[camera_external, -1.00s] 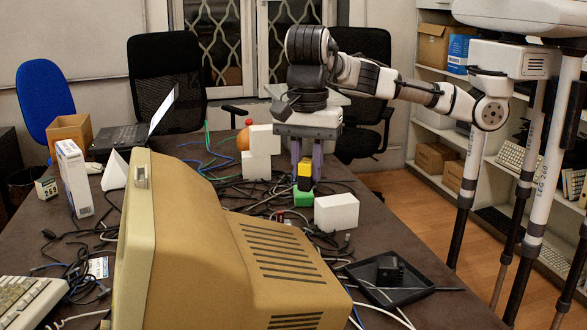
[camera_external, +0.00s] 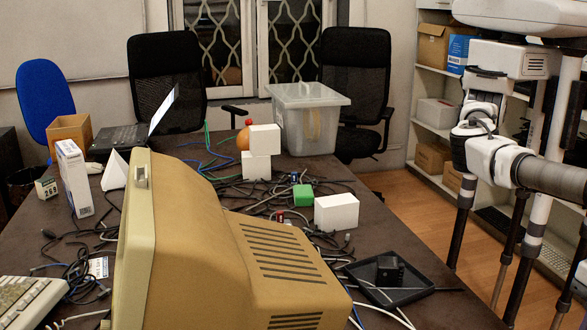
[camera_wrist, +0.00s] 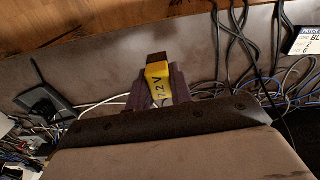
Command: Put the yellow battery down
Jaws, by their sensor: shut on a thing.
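The yellow battery (camera_wrist: 159,84), marked 7.2V and with a dark brown end, is between the two purple fingers of my gripper (camera_wrist: 158,73) in the wrist view. The fingers are shut on its sides. Beyond it is the brown table top (camera_wrist: 90,75), with the table edge and wooden floor past that. I cannot tell how high the battery is above the table. In the external view my arm reaches off the right edge, so the gripper and battery are out of that picture.
A black tray (camera_external: 432,288) with a small black object (camera_external: 390,269) lies near the table's right edge. A green block (camera_external: 302,191), white blocks (camera_external: 336,211), many cables and a large beige monitor (camera_external: 240,260) crowd the table. A clear bin (camera_external: 310,120) stands at the back.

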